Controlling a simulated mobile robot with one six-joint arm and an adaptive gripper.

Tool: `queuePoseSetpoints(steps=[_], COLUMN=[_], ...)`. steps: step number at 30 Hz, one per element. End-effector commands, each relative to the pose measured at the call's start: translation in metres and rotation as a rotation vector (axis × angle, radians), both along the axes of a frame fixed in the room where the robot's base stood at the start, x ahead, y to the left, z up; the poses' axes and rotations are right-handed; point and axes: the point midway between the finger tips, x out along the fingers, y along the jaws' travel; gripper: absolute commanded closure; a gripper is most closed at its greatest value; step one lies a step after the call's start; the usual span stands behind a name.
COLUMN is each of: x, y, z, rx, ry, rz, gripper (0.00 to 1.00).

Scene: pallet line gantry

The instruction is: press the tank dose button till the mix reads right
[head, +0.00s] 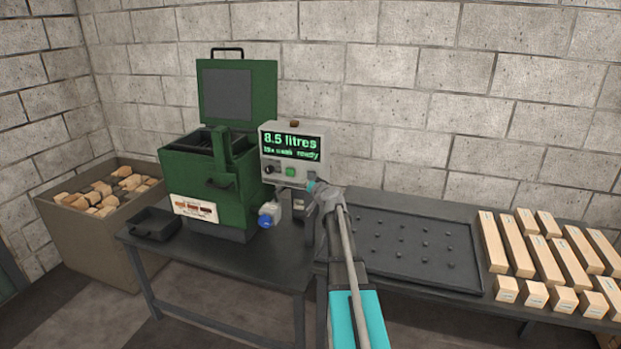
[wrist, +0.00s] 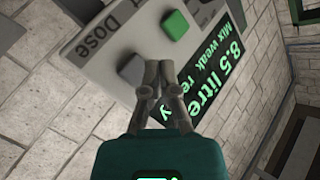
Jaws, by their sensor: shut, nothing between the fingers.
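The control box (head: 266,142) stands beside the green tank machine (head: 181,166). Its display (head: 291,146) reads "8.5 litres" with "Mix weak" and "ready" below; it also shows in the wrist view (wrist: 205,80). The grey dose button (wrist: 132,68), labelled "Dose", is on the panel next to a green button (wrist: 175,25). In the head view the green button (head: 291,171) is clear, but my gripper hides the dose button. My gripper (wrist: 158,65) is shut and empty, its tips just beside the dose button in the wrist view. I cannot tell whether they touch the panel.
A dark pegged tray (head: 455,272) lies on the bench right of my arm, with several wooden blocks (head: 518,245) beyond it. A small black tray (head: 153,225) sits at the bench's left. A bin (head: 85,245) of wood offcuts stands farther left. A block wall closes the back.

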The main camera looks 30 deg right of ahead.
Motion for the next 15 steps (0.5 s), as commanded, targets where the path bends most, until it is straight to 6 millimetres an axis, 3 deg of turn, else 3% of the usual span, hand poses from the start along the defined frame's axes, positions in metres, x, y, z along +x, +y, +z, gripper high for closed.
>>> queuePoseSetpoints(steps=[6,15], x=[0.011,0.015], y=[-0.014,-0.019], z=[0.000,0.000], rx=[0.000,-0.001], ry=[0.001,0.001], rz=[0.001,0.001], gripper=[1.00,1.00])
